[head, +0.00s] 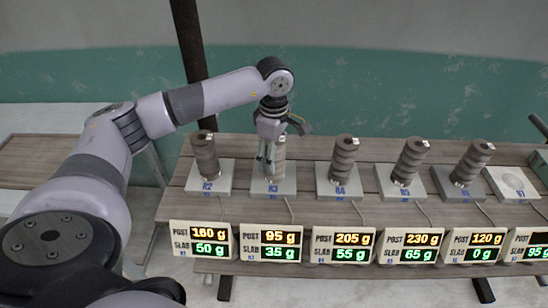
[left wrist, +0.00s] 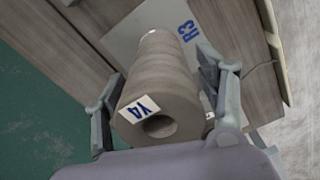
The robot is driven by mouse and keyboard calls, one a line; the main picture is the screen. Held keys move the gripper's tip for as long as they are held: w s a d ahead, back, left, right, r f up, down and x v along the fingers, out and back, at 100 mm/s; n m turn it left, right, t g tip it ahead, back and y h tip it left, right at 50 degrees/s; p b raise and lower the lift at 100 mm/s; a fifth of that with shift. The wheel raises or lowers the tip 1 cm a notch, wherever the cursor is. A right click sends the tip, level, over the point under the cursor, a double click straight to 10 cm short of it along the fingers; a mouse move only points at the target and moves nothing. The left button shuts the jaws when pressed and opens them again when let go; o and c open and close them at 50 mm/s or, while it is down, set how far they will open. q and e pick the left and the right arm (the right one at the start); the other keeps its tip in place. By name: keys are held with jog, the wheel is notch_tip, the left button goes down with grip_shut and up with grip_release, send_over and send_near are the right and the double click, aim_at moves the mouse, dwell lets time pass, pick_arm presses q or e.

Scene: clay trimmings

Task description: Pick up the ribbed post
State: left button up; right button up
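The ribbed post (left wrist: 160,80) between my left gripper's fingers is grey-brown and cylindrical, with a hole and a white label on its near end. It stands on the pale slab marked R3 (left wrist: 158,20). In the head view this post (head: 279,160) is partly hidden by my left gripper (head: 265,157), which points down over it. In the left wrist view the gripper's fingers (left wrist: 163,85) are spread on either side of the post. A gap shows on the right; contact on the left is unclear. My right gripper is not in view.
Similar ribbed posts stand on neighbouring slabs: R2 (head: 205,155) at left, R4 (head: 343,160) and others at right. The R7 slab (head: 511,183) bears no post. Display boxes (head: 275,242) line the table's front edge, with cables behind. A dark pole (head: 187,40) rises behind.

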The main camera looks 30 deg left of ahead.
pick_arm(q)
jog(key=shift+w, duration=0.1)
grip_shut()
dwell(0.6)
